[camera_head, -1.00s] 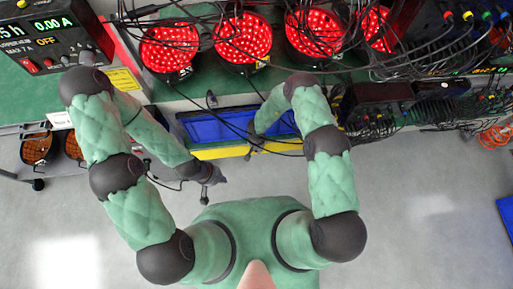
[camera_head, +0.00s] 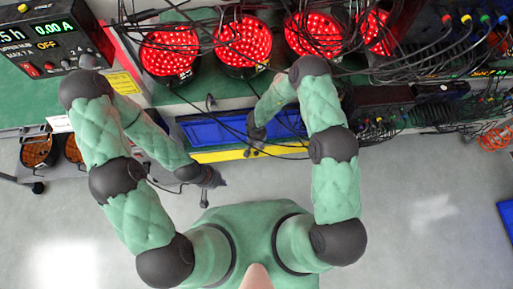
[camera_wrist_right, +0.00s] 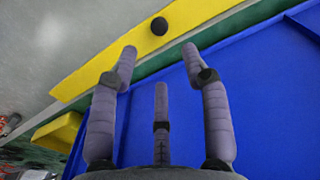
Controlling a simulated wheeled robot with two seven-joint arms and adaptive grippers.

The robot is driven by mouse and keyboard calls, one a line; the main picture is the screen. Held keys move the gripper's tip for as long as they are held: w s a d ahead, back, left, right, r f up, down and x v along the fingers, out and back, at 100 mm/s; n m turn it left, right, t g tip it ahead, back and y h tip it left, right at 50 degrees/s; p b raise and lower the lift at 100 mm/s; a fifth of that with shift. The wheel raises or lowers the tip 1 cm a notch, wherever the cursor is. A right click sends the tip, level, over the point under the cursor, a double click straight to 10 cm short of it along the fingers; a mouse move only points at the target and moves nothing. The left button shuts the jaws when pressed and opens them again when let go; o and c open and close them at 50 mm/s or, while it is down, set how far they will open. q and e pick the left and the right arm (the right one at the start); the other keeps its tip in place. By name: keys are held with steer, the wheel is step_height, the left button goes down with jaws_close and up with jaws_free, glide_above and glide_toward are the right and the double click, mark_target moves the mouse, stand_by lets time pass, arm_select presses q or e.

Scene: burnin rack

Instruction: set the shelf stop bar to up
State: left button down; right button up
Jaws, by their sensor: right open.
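The shelf stop bar seems to be the yellow bar (camera_head: 225,155) along the front edge of the shelf, below the blue bin. In the right wrist view the yellow bar (camera_wrist_right: 110,48) crosses the top, with a round black knob (camera_wrist_right: 159,26) on its face. My right gripper (camera_head: 256,140) is just behind the bar, over the blue bin. In its wrist view the right gripper (camera_wrist_right: 159,53) is open and empty, its fingertips below the knob and apart from it.
The blue bin (camera_head: 205,132) lies behind the bar. Several round red lamp boards (camera_head: 243,42) with black cables stand on the bench above. A power supply (camera_head: 45,38) is at the upper left. Loose cables hang near my right gripper. The grey floor (camera_head: 430,220) in front is clear.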

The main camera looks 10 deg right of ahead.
steer(key=shift+r, duration=1.85)
steer(key=shift+d, duration=0.1)
